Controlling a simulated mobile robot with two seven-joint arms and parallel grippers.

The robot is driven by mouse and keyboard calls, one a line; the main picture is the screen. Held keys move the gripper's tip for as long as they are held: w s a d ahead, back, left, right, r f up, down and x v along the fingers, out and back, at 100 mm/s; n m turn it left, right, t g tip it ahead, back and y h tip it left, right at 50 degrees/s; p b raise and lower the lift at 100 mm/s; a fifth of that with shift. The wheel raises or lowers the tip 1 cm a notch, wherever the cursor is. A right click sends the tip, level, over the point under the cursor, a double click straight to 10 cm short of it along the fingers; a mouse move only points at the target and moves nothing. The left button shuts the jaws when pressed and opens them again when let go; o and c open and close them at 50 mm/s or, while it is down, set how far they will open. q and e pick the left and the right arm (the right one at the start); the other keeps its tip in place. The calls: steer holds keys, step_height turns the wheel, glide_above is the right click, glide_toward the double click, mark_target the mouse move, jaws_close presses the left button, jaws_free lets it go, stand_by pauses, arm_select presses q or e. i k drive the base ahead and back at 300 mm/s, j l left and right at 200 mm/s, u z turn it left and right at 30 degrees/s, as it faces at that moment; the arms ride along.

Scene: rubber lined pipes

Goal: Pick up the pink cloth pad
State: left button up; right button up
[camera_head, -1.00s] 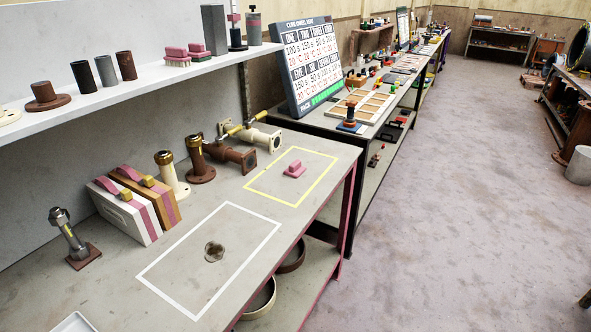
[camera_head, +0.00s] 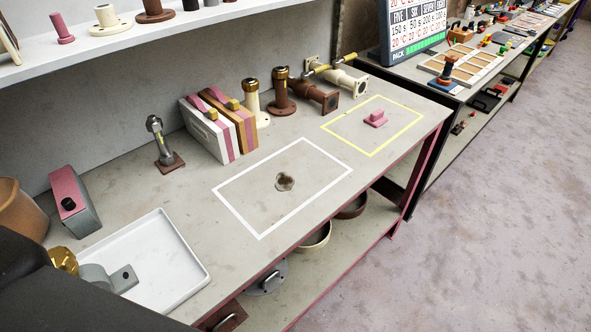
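A small pink pad (camera_head: 375,119) with a raised, grip-like top lies inside the yellow outline (camera_head: 401,138) on the right part of the workbench. It is clear on all sides and nothing touches it. A dark shape, which may be part of my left arm, fills the lower left corner. No gripper fingers show in the head view, so neither gripper's opening can be seen.
Behind the pad stand brown and cream pipe fittings (camera_head: 315,96). Two striped cases (camera_head: 208,131), a metal fitting (camera_head: 160,143) and a white tray (camera_head: 178,253) are further left. A shelf (camera_head: 215,15) overhangs the back.

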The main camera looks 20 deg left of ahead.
mark_target(377, 118)
steer(key=i+l+u, duration=0.15)
steer(key=u, duration=0.55)
steer(key=i+l+u, duration=0.25)
steer(key=l, duration=0.15)
steer(key=l+u, duration=0.25)
steer(key=l, duration=0.15)
steer(key=i+l, duration=0.1)
steer(key=l, duration=0.35)
steer(key=i+l+u, duration=0.1)
steer(key=l, duration=0.35)
steer(key=i+l, duration=0.1)
steer(key=l, duration=0.4)
